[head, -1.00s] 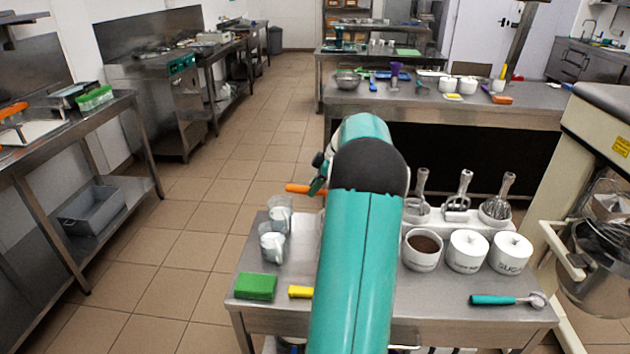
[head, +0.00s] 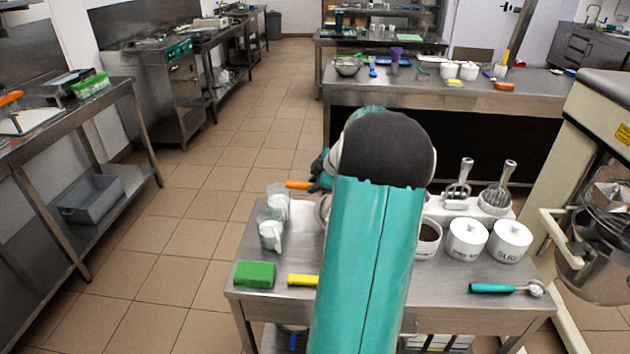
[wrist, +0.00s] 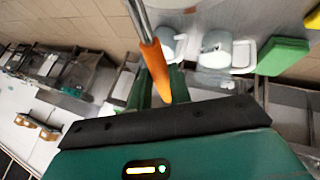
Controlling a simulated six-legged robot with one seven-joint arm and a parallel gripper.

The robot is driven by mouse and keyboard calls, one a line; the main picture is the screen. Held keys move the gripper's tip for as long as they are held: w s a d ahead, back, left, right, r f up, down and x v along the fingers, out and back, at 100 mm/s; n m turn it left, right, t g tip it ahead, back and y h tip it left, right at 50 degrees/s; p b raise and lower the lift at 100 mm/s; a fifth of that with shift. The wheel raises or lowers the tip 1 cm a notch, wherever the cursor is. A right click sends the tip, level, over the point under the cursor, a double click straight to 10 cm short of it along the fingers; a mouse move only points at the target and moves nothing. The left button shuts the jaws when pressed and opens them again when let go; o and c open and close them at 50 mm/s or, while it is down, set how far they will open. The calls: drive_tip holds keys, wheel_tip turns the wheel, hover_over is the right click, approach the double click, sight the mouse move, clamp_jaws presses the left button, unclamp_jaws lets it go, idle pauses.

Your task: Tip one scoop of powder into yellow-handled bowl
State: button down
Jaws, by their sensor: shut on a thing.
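My gripper (wrist: 162,88) is shut on the orange handle (wrist: 157,62) of a tool with a metal shaft. The tool's far end is out of the wrist view. In the head view, the orange handle (head: 298,185) sticks out left of my arm, above the cart's back edge. A yellow handle (head: 303,280) shows at the cart's front left; whatever it joins is hidden behind my arm. An open white canister (head: 428,248) of dark brown powder (head: 429,233) stands right of my arm, partly covered by it. I cannot see whether the tool carries powder.
Two lidded white canisters (head: 467,239) and whisks (head: 497,190) stand at the cart's right. A teal-handled scoop (head: 507,288) lies in front. A green block (head: 255,274) and clear jugs (head: 270,235) are at the left. A mixer (head: 595,240) stands close on the right.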

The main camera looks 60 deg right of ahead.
drive_tip(key=shift+s+a+f+n+t+h, duration=0.15)
drive_tip(key=shift+a+f+n+t+h, duration=0.3)
drive_tip(key=shift+t+h, duration=0.75)
drive_tip(key=shift+s+a+f+n+t+h, duration=0.15)
drive_tip(key=shift+f+n+t+h, duration=0.25)
drive_tip(key=shift+n+t+h, duration=0.8)
drive_tip(key=shift+s+a+f+n+t+h, duration=0.15)
drive_tip(key=shift+a+f+n+t+h, duration=0.45)
drive_tip(key=shift+h, duration=1)
drive_tip(key=shift+d+r+m, duration=0.15)
drive_tip(key=shift+d+m, duration=0.15)
drive_tip(key=shift+m, duration=0.05)
